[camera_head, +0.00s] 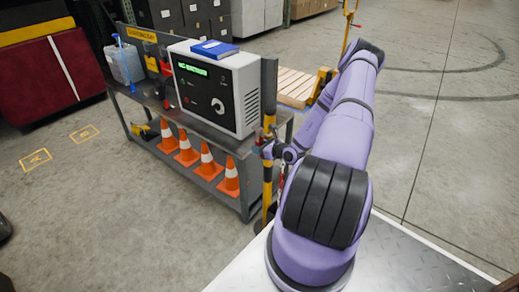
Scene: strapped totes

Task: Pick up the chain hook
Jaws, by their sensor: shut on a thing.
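My purple arm reaches out from the lower right. My gripper (264,150) is small in the view, beside a yellow and black striped post (267,190) at the right end of the workbench. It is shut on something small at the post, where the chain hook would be. The hook's shape is mostly hidden by the fingers and wrist. A bit of red (283,181), perhaps chain, shows just below my wrist.
A grey control box (215,88) stands on the bench (205,133), close to my gripper. Several orange cones (207,160) stand on its lower shelf. A wooden pallet (296,86) is behind the post. Open floor (440,120) lies to the right.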

